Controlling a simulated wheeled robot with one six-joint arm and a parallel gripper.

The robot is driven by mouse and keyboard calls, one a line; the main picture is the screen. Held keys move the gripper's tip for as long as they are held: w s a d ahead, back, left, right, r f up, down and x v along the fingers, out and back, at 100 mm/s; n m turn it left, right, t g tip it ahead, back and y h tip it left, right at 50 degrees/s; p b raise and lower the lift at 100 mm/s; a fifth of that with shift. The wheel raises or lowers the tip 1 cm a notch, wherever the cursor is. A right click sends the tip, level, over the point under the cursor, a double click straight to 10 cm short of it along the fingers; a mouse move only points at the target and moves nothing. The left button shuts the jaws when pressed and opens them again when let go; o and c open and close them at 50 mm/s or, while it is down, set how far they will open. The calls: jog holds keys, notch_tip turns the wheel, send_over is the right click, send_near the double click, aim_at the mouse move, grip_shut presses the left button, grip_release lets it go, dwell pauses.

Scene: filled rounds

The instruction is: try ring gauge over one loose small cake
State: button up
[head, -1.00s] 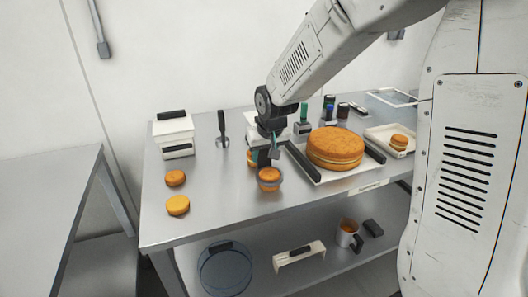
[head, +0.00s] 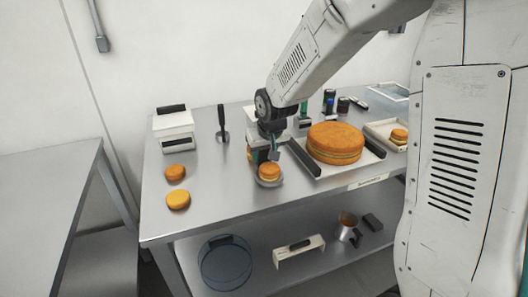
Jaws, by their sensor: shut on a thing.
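A small orange-brown cake (head: 269,171) stands near the front middle of the table, below my gripper. A grey ring gauge (head: 269,184) is around the lower part of this cake, with the cake's top and upper side standing above it. My gripper (head: 264,155) is just behind and above the cake, shut on the ring gauge; the exact grip is small and partly hidden. Two other loose small cakes, one behind (head: 175,172) and one in front (head: 178,200), sit at the left. Another small cake (head: 249,154) shows partly behind my gripper.
A large layered cake (head: 336,142) sits on a tray with dark handles right of my gripper. A small tray (head: 372,130) holds a cake farther right. A white box (head: 174,130) and a black-handled tool (head: 222,125) stand at the back left.

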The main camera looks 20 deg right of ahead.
jog(key=shift+f, duration=0.4)
jog(key=shift+r, duration=0.1)
dwell(1.1)
jog(key=shift+r, duration=4.85)
